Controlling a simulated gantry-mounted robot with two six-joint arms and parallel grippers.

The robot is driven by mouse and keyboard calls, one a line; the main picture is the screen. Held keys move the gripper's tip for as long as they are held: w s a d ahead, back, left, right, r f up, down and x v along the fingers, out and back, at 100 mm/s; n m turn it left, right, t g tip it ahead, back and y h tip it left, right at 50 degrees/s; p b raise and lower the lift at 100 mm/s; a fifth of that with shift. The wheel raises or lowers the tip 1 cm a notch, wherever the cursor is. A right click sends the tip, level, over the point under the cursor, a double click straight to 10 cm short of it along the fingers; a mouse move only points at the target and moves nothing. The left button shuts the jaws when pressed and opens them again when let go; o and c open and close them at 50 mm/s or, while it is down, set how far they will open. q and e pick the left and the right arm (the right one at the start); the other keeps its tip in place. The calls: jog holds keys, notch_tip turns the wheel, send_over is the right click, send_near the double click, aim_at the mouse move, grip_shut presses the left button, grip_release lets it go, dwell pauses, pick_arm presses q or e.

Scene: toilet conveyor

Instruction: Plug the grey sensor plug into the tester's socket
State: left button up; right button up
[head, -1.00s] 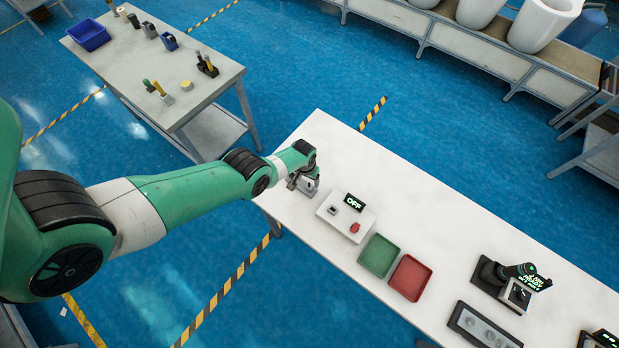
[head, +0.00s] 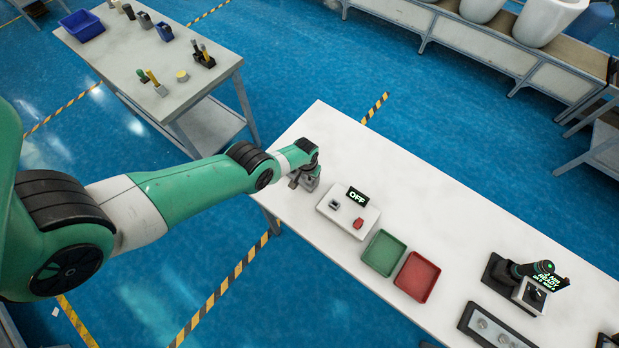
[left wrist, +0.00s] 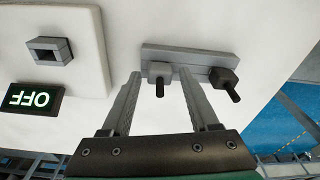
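In the left wrist view, a light grey plug (left wrist: 160,72) with a dark cable stub sits at a grey rack bar (left wrist: 190,56) on the white table. A darker plug (left wrist: 224,78) sits to its right at the same bar. My left gripper (left wrist: 160,78) is open, with its fingers on either side of the grey plug and gaps showing. The white tester (left wrist: 85,85) is to the left, with a grey square socket (left wrist: 48,50). In the head view, my left gripper (head: 305,182) is low over the table, just left of the tester (head: 340,222), and hides the plugs.
The tester has a lit OFF display (head: 357,195) and a red button (head: 359,223). A green tray (head: 383,253) and a red tray (head: 417,277) lie to its right. The table (head: 420,200) is clear behind the tester.

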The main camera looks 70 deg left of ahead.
pick_arm(q)
grip_shut()
